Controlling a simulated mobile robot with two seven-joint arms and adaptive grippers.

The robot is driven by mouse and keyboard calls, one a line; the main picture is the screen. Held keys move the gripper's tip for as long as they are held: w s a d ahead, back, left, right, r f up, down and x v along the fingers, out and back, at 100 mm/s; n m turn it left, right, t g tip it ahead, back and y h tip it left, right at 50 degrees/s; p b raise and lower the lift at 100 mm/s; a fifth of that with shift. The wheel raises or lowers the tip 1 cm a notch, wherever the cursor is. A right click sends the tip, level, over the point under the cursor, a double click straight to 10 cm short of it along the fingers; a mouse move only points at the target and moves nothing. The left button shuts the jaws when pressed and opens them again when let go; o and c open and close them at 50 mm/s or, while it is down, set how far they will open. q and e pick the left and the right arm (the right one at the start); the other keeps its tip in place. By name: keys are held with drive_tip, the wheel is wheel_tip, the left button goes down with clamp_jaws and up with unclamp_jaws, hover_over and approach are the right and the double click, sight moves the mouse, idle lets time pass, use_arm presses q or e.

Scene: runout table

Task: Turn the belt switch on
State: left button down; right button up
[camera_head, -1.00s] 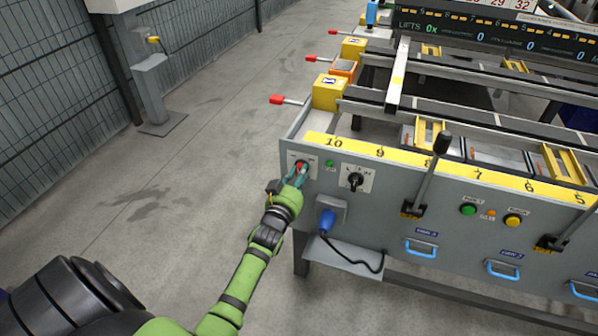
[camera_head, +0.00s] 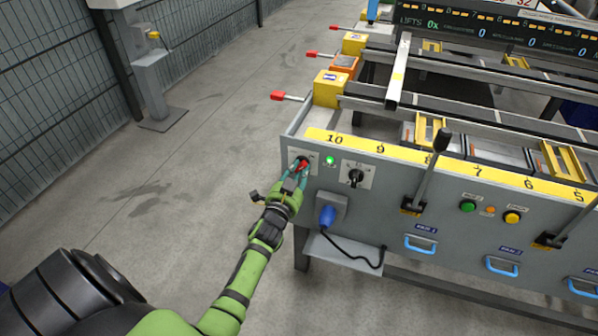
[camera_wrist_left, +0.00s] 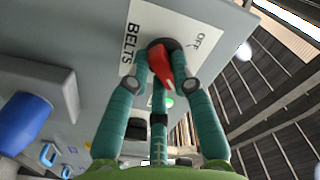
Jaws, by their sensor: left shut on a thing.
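The belt switch is a red knob (camera_head: 302,164) on a white plate at the left end of the grey table front. In the left wrist view the red knob (camera_wrist_left: 160,66) sits slanted on a dark round base, with the words BELTS and OFF on its plate (camera_wrist_left: 130,42). My left gripper (camera_head: 296,172) is at the switch, its teal fingers shut on the knob from both sides; it also shows in the left wrist view (camera_wrist_left: 163,68). A green lamp (camera_head: 329,160) right of the switch glows brightly. My right gripper is not in view.
A black rotary switch (camera_head: 355,177) is right of the lamp. A blue plug (camera_head: 327,216) in a grey socket box sits below, with a black cable over a shelf (camera_head: 345,253). A black-handled lever (camera_head: 428,170) stands further right.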

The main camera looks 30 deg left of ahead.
use_arm(q)
drive_tip(key=shift+m, duration=0.3)
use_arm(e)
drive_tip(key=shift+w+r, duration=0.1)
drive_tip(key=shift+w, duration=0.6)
use_arm(q)
drive_tip(key=c, duration=1.1)
unclamp_jaws()
drive_tip(key=shift+o, duration=0.2)
drive_tip(key=v, duration=1.2)
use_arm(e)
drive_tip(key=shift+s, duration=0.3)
use_arm(q)
drive_tip(key=shift+f, duration=0.15)
